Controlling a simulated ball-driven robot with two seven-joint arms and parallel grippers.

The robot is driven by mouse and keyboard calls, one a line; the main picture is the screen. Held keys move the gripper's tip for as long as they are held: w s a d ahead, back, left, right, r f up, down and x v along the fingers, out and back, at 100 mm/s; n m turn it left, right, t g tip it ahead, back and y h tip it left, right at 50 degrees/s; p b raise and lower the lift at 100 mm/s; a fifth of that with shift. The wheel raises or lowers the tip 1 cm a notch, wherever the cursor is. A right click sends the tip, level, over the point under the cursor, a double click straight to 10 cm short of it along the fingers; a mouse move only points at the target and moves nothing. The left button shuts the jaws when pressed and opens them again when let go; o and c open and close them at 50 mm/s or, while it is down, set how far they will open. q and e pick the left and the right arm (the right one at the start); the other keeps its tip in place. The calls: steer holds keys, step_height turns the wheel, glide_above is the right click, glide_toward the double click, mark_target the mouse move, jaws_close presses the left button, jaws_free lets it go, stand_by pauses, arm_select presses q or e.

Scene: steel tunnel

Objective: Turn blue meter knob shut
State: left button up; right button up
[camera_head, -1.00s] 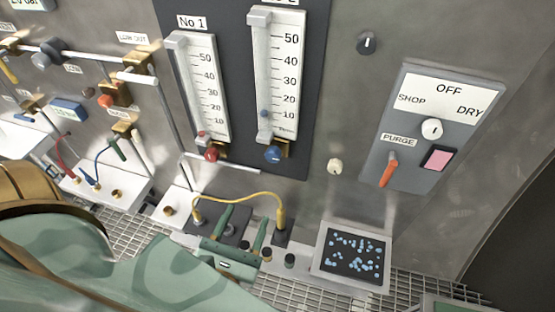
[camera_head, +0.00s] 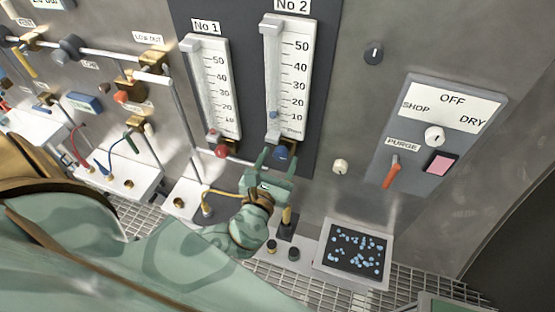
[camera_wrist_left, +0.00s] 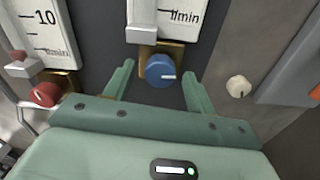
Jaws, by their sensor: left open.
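The blue meter knob (camera_head: 281,153) sits at the foot of the No 2 flow meter (camera_head: 288,80). In the left wrist view the blue knob (camera_wrist_left: 160,70) is round with a white mark pointing right, on a brass block (camera_wrist_left: 152,50). My left gripper (camera_head: 273,154) is just in front of the knob. In the left wrist view its two green fingers (camera_wrist_left: 157,80) stand open, one on each side of the knob with gaps between. Nothing is held. The knob is partly hidden by the fingers in the head view. My right gripper is not in view.
A red knob (camera_head: 221,151) under the No 1 meter (camera_head: 212,90) lies left of the gripper. A cream knob (camera_head: 340,166) is on the wall to the right. A yellow hose (camera_head: 222,192) and a bubble-filled screen (camera_head: 353,250) are below.

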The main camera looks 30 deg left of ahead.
arm_select(q)
steer(key=c, duration=1)
steer(key=shift+n, duration=0.3)
steer(key=n+b, duration=0.2)
steer(key=n, duration=0.1)
steer(key=shift+n, duration=0.3)
steer(key=n+b, duration=0.2)
steer(key=n, duration=0.2)
steer(key=shift+n, duration=0.3)
steer(key=n+b, duration=0.2)
steer(key=n, duration=0.2)
steer(key=shift+b, duration=0.3)
steer(key=shift+n+b, duration=0.65)
steer(key=shift+n, duration=1.45)
steer(key=shift+r, duration=0.1)
